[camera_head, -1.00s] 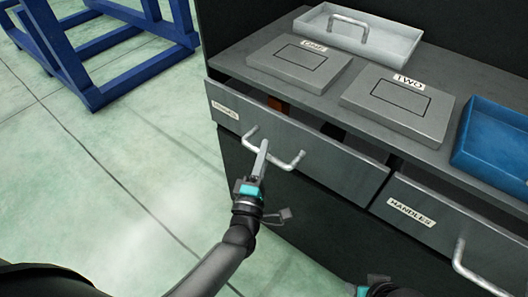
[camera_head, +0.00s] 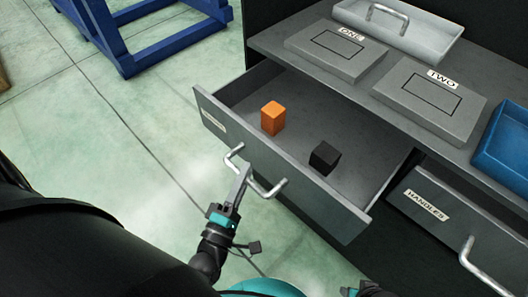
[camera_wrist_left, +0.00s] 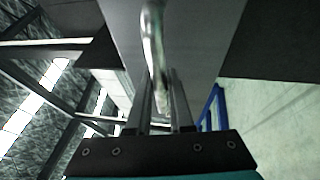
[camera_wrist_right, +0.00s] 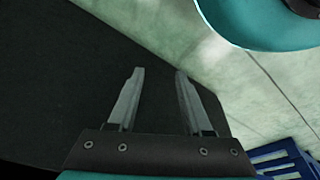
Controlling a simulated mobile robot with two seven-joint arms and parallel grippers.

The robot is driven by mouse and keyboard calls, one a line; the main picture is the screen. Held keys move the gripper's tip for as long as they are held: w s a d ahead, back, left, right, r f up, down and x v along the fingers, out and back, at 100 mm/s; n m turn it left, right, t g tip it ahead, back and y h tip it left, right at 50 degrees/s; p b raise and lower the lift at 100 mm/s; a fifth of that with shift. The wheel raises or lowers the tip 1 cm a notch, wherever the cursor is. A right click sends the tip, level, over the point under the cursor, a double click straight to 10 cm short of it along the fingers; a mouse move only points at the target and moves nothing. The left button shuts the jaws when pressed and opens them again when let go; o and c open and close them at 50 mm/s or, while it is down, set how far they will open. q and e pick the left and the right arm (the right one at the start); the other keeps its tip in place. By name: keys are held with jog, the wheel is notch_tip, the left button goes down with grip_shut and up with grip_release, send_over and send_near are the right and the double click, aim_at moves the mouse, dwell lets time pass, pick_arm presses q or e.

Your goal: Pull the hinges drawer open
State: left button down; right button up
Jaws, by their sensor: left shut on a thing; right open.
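The hinges drawer (camera_head: 300,177) is the left drawer of the grey cabinet and stands well out from it. Its label is too small to read clearly in the head view. An orange block (camera_head: 272,118) and a black block (camera_head: 324,157) lie inside it. My left gripper (camera_head: 243,172) is shut on the drawer's silver bar handle (camera_head: 262,188); the handle also shows between the fingers in the left wrist view (camera_wrist_left: 154,50). My right gripper (camera_wrist_right: 158,75) is open and empty in front of a dark surface; only a bit of its arm shows at the bottom of the head view.
The handles drawer (camera_head: 450,222) is at the right, slightly out. On the worktop are plates marked ONE (camera_head: 335,52) and TWO (camera_head: 430,98), a light tray with a handle (camera_head: 425,36) and a blue tray (camera_head: 506,140). A blue frame (camera_head: 150,35) stands on the floor at the back left.

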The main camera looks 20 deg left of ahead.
pick_arm(q)
jog(key=s, duration=0.1)
jog(key=s+a, duration=0.1)
jog(key=s, duration=0.1)
jog(key=s+a, duration=0.1)
jog(key=s, duration=0.1)
jog(key=shift+s+p, duration=0.15)
jog(key=shift+p, duration=0.15)
pick_arm(e)
jog(key=shift+s+d+f, duration=0.15)
jog(key=shift+s+f, duration=0.25)
jog(key=shift+f, duration=0.3)
pick_arm(q)
jog(key=c, duration=0.8)
grip_release()
jog(key=s+f, duration=0.2)
jog(key=s, duration=1.3)
jog(key=shift+d+f, duration=0.3)
jog(key=shift+d, duration=0.15)
pick_arm(e)
jog(key=shift+s, duration=0.2)
